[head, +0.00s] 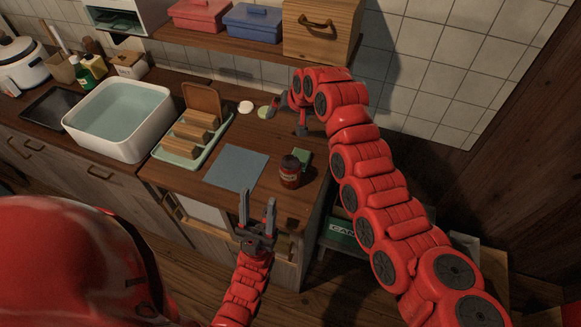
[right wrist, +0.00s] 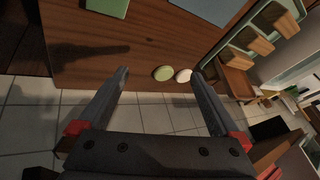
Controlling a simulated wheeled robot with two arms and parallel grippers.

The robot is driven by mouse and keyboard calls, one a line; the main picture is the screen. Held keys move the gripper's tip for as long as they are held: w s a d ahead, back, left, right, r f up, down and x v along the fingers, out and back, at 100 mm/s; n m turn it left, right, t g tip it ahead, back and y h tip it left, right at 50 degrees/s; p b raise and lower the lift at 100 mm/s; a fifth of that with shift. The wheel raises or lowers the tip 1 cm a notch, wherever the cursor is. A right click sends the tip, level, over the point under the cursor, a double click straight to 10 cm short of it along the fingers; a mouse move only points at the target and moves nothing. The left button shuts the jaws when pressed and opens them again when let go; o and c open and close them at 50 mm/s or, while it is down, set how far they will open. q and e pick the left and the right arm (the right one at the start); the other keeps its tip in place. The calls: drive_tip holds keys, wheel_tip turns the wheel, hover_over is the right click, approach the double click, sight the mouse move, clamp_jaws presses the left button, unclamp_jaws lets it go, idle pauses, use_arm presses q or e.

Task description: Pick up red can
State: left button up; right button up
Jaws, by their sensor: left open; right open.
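The red can (head: 290,172), dark red with a pale label, stands upright on the wooden counter (head: 225,190), right of a blue-grey mat. My left gripper (head: 257,198) is open and empty, in front of the counter and nearer than the can, to its lower left in the head view. My right gripper (head: 287,118) is open near the counter's back, beyond the can. In the right wrist view its open fingers (right wrist: 159,73) hold nothing. The can does not show in that view.
A green block (head: 303,157) sits right behind the can. The mat (head: 236,167) lies left of it. A green disc (right wrist: 163,73) and a white disc (right wrist: 183,76) lie near the back edge. A rack (head: 186,152) and sink basin (head: 119,118) stand left. A shelf (head: 225,45) overhangs behind.

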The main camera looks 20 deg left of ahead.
sight(289, 163)
drive_tip(key=s+d+r+n+g+h, duration=0.1)
drive_tip(key=s+d+r+g+h, duration=0.15)
drive_tip(key=s, duration=0.25)
drive_tip(key=s+d+r+n+g+h, duration=0.1)
drive_tip(key=s+d+r+h, duration=0.15)
drive_tip(key=s, duration=0.35)
drive_tip(key=f+p, duration=0.2)
drive_tip(key=f, duration=0.3)
drive_tip(key=f+p, duration=0.2)
drive_tip(key=f, duration=0.3)
drive_tip(key=shift+s+a+f, duration=0.15)
drive_tip(key=shift+a+f, duration=0.05)
drive_tip(key=shift+f, duration=0.6)
drive_tip(key=shift+f+p, duration=0.6)
drive_tip(key=shift+p, duration=0.1)
drive_tip(key=shift+w+d+f, duration=0.1)
drive_tip(key=shift+w+f, duration=0.05)
drive_tip(key=shift+f, duration=0.85)
drive_tip(key=shift+w+d+f, duration=0.1)
drive_tip(key=shift+f, duration=0.9)
drive_tip(key=c, duration=1.2)
